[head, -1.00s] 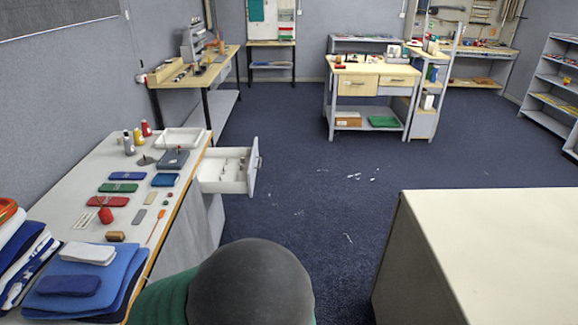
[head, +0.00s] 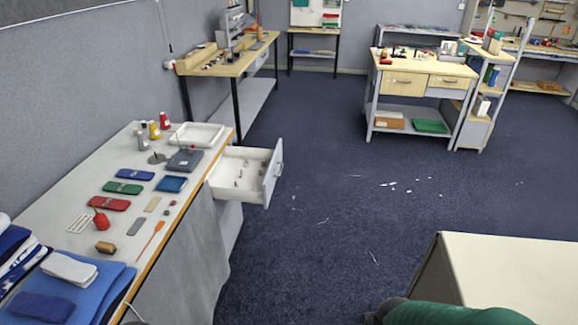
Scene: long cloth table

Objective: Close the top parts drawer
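The top parts drawer (head: 272,177) is pulled out from the right side of the long table, below the tabletop edge. It is white, with a pale front panel and a handle on its outer face. Several small parts lie inside it. The drawer stands ahead of me, left of the picture's middle. Neither of my grippers shows in the head view.
The long table (head: 66,205) runs along the left wall and holds coloured cases, thread spools, a white tray (head: 197,136) and folded cloths. A cream-topped cabinet (head: 510,262) stands at the lower right. The dark carpet (head: 330,215) between them is open, with white scraps.

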